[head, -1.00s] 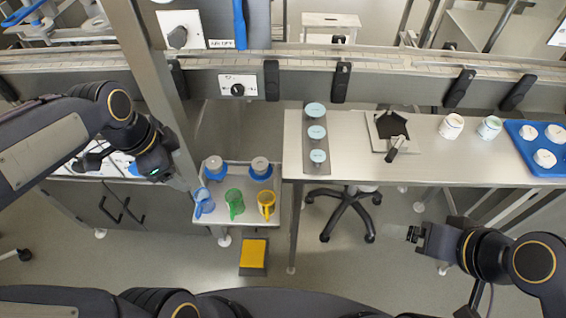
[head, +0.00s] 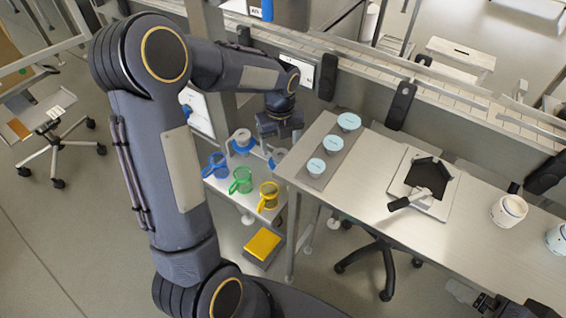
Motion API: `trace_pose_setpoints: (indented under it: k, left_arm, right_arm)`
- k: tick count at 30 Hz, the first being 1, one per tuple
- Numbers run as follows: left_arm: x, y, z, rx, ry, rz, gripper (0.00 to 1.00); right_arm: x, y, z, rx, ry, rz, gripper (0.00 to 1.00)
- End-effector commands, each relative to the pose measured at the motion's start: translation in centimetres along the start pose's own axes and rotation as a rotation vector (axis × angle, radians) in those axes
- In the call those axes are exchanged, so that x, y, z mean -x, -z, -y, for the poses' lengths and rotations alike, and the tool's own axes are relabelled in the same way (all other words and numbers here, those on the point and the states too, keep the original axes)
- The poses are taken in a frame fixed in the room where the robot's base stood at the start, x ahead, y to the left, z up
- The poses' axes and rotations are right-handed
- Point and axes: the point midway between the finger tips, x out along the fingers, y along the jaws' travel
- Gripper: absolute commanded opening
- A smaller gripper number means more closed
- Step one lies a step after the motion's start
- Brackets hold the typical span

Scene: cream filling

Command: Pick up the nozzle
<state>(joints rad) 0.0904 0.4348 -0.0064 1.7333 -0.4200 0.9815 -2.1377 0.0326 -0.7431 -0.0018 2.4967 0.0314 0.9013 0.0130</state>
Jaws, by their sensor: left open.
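Two grey-and-blue round pieces that look like the nozzles stand on a small cart (head: 222,187). The left nozzle (head: 242,139) shows clearly; the right nozzle (head: 278,157) is partly hidden under my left gripper (head: 281,132). My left arm reaches across the view, and its gripper points down just above the right nozzle, open. I cannot tell whether the fingers touch or surround it. My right gripper (head: 462,292) only shows in part at the lower right edge, away from the cart, and its jaws are unclear.
Blue (head: 215,166), green (head: 241,181) and yellow (head: 268,196) jugs stand in front of the nozzles. A conveyor runs behind.

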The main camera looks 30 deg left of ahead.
Motion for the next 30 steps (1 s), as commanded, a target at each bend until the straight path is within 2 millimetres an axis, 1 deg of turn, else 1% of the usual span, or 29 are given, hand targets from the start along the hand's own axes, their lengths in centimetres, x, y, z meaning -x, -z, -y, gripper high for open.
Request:
trace_pose_setpoints:
  k: [1,3,7,11,16,17,27,29,30]
  left_arm:
    - [-1.0,0.2,0.0,-0.001,-0.002,-0.002,0.70]
    - [-2.2,0.4,0.0,0.000,-0.003,-0.002,0.70]
    - [-3.8,0.4,0.0,0.001,-0.002,-0.001,0.70]
    - [-4.3,0.3,0.0,0.001,0.000,0.000,0.70]
    - [-4.2,0.3,0.0,0.002,0.000,0.000,0.70]
    - [-4.2,0.3,0.0,0.002,0.000,0.000,0.69]
    - [-4.2,0.3,0.0,0.002,0.001,0.000,0.24]
    - [-4.2,0.3,0.0,0.002,0.001,0.000,0.17]
    - [-4.2,0.3,0.0,0.002,0.001,0.001,0.17]
  right_arm:
    - [-0.2,-0.1,-0.1,0.000,0.000,0.000,0.91]
    - [-0.4,-0.2,-0.2,0.000,0.000,0.000,0.91]
    - [-0.6,-0.3,-0.3,0.000,0.000,0.000,0.91]
    - [-0.6,-0.3,-0.3,0.000,0.000,0.000,0.91]
    - [-0.6,-0.3,-0.3,0.000,0.000,0.000,0.91]
    - [-0.6,-0.3,-0.3,0.000,0.000,0.000,0.91]
    - [-0.6,-0.3,-0.3,0.000,0.000,0.000,0.91]
    - [-0.6,-0.3,-0.3,0.000,0.000,0.000,0.91]
    - [-0.6,-0.3,-0.3,0.000,0.000,0.000,0.91]
